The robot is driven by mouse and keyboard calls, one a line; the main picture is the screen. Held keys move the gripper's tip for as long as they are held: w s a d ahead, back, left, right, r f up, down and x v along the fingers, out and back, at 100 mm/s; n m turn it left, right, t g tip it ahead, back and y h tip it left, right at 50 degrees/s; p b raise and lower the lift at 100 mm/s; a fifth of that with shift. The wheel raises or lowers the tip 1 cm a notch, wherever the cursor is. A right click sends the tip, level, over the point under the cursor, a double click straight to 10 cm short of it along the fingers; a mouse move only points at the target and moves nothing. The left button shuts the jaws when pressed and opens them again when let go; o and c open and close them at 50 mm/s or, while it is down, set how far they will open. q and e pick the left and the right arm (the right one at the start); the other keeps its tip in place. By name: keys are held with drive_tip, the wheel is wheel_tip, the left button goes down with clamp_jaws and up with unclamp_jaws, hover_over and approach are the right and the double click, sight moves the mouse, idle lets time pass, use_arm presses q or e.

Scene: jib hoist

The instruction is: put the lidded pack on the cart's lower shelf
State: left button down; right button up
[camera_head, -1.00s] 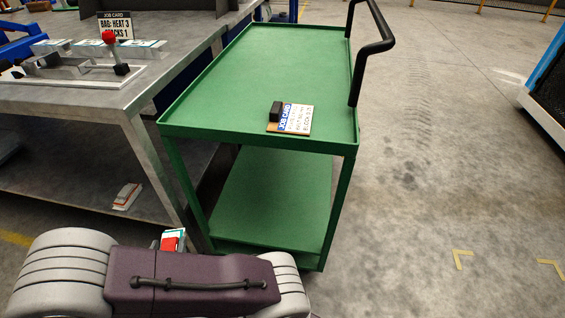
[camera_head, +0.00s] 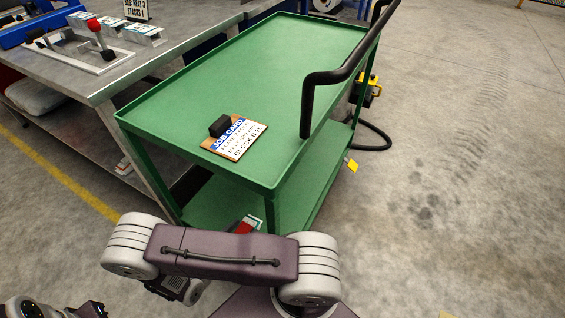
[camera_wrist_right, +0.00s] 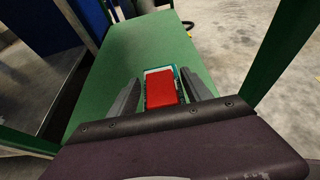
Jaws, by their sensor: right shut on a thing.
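The lidded pack (camera_wrist_right: 161,88) shows as a red block with a white and teal edge. My right gripper (camera_wrist_right: 163,80) is shut on it, one grey finger along each side. Behind them the green lower shelf (camera_wrist_right: 130,58) of the cart fills the wrist view; I cannot tell whether the pack touches it. In the head view the pack (camera_head: 244,227) is a small red and white patch at the near end of the lower shelf (camera_head: 204,207), mostly hidden by my right arm. My left gripper is not in view; only parts of my left arm show at bottom left.
The cart's top tray (camera_head: 250,75) overhangs the lower shelf and bears a job card (camera_head: 238,142) with a black block (camera_head: 220,126). A black handle (camera_head: 335,76) rises at the right. A steel workbench (camera_head: 110,83) stands close at left.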

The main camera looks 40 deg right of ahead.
drive_tip(key=b+x, duration=0.2)
drive_tip(key=x, duration=0.2)
drive_tip(key=w+a+f+b+x, duration=0.1)
drive_tip(key=x, duration=0.3)
drive_tip(key=f+b+x, duration=0.1)
drive_tip(key=b+x, duration=0.1)
drive_tip(key=x, duration=0.2)
drive_tip(key=shift+w+d+f+b, duration=0.1)
drive_tip(key=shift+w+b, duration=0.25)
drive_tip(key=shift+w, duration=0.05)
drive_tip(key=shift+w+d, duration=0.2)
drive_tip(key=shift+d, duration=0.15)
drive_tip(key=b, duration=0.3)
hover_over(259, 217)
drive_tip(key=s+a, duration=0.2)
wheel_tip(259, 217, down, 5)
drive_tip(key=shift+s+d+r, duration=0.15)
drive_tip(key=shift+r, duration=0.3)
drive_tip(key=shift+f, duration=0.2)
drive_tip(key=o, duration=1.4)
drive_tip(key=shift+o, duration=0.2)
